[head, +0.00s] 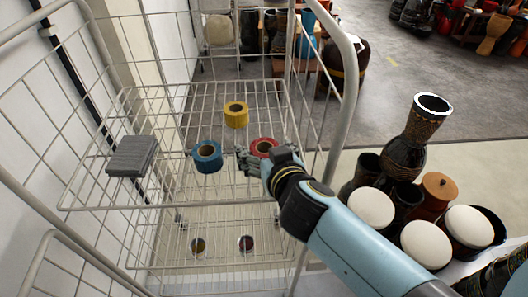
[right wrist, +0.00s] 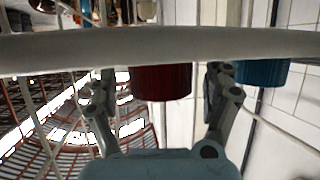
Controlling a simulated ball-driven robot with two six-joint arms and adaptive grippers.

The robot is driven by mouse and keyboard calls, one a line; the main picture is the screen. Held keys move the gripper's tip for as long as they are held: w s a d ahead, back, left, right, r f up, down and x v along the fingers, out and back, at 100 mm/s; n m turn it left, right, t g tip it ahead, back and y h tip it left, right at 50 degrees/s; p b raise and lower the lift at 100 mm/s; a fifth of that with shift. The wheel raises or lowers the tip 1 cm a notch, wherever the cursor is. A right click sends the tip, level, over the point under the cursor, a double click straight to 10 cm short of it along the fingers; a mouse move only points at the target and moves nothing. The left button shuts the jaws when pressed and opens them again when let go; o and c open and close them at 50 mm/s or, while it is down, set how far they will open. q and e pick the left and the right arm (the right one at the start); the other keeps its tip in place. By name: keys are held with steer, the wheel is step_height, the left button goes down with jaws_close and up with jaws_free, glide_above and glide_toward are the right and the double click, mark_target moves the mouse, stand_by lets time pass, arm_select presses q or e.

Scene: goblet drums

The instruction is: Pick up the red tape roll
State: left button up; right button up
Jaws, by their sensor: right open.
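The red tape roll (head: 263,143) lies on the wire shelf (head: 225,184), partly hidden behind my right gripper (head: 257,160) in the head view. In the right wrist view the red roll (right wrist: 162,86) shows between the two open fingers of my right gripper (right wrist: 162,76), with a gap at the left finger. A pale bar crosses the picture and hides part of the roll. I cannot tell whether the right finger touches the roll. My left gripper is not in view.
A blue tape roll (head: 207,156) and a yellow one (head: 236,114) share the shelf. A grey box (head: 132,156) lies at left. A thick white rack post (head: 345,85) rises close by my right arm. Several drums (head: 372,208) stand at right.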

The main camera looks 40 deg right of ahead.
steer(key=shift+w, duration=0.15)
steer(key=c, duration=1.3)
